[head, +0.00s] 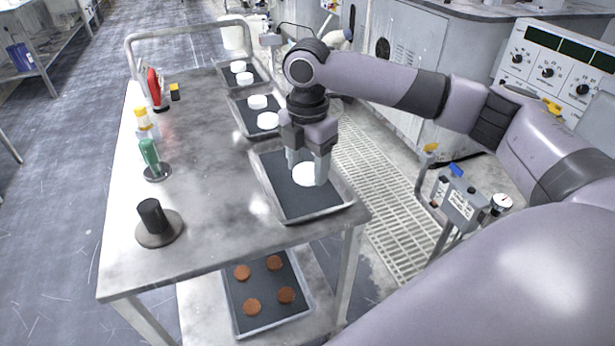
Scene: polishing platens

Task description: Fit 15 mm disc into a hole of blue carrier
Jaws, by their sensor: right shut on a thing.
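My right gripper (308,168) points down over the nearest tray on the steel cart. It is shut on a white disc (306,177), with a finger at each side. The disc is at or just above the dark floor of this tray (279,198); I cannot tell whether it touches. Other white discs lie in pairs in the middle tray (243,121) and the far tray (259,84). I cannot make out a blue carrier. My left gripper is not in view.
The steel cart top (205,155) is bare in the middle. Along its left side stand a dark cylinder on a round base (150,215), a green-handled tool (149,152), bottles (143,120) and a red item (154,85). A lower tray (265,327) holds several brown discs.

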